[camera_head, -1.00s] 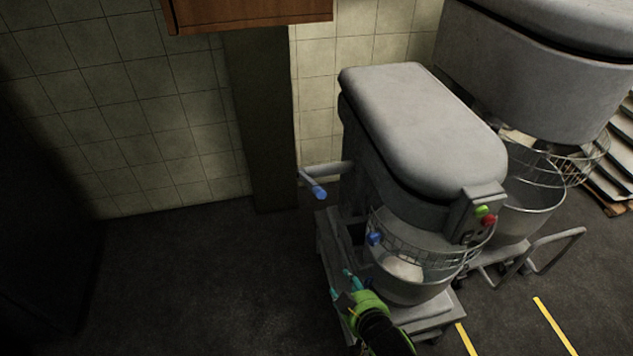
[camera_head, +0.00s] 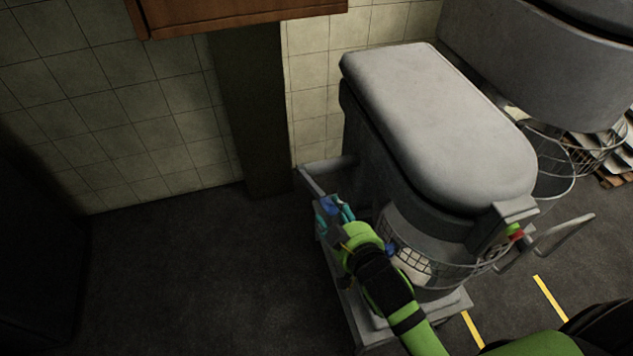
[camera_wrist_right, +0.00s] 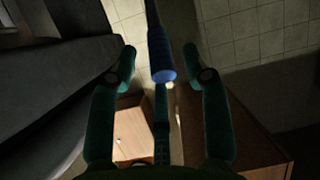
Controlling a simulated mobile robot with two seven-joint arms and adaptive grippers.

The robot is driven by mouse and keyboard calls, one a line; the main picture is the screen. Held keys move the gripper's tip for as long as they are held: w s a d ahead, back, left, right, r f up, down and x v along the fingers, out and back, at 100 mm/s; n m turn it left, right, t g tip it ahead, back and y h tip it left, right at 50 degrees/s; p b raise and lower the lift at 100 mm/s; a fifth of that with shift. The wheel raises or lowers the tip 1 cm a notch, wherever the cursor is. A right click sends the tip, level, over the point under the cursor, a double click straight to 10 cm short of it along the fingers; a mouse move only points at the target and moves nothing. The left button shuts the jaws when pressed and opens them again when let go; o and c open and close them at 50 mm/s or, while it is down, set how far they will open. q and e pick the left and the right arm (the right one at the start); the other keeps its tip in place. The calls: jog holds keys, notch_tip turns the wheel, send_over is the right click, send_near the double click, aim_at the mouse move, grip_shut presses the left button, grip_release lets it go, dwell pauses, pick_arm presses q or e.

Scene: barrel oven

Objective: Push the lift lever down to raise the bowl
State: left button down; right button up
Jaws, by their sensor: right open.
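The grey mixer (camera_head: 440,120) stands right of centre in the head view. Its lift lever (camera_head: 312,180) sticks out on the left side and ends in a blue grip (camera_head: 328,205). The bowl (camera_head: 440,283) sits under the mixer head behind a wire guard, partly hidden by my arm. My right gripper (camera_head: 336,212) is open at the blue grip. In the right wrist view the blue grip (camera_wrist_right: 161,58) shows between the two spread fingers, with gaps on both sides; contact cannot be told. My left gripper is out of view.
A second, larger mixer (camera_head: 560,60) stands at the right with a wire guard (camera_head: 590,150). A brown cabinet (camera_head: 235,12) hangs above a dark pillar (camera_head: 250,110) by the tiled wall. The dark floor (camera_head: 190,280) to the left is clear.

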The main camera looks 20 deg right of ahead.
aim_at(323, 198)
jog(key=shift+w, duration=0.15)
jog(key=shift+p+x, duration=0.5)
jog(key=shift+x, duration=0.5)
jog(key=x, duration=0.4)
jog(key=shift+w+f+p, duration=0.1)
jog(key=shift+f+p, duration=0.05)
jog(key=shift+p, duration=0.2)
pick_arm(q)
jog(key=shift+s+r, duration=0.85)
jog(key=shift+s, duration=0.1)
pick_arm(e)
grip_shut()
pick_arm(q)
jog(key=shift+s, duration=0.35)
pick_arm(e)
jog(key=shift+w, duration=0.1)
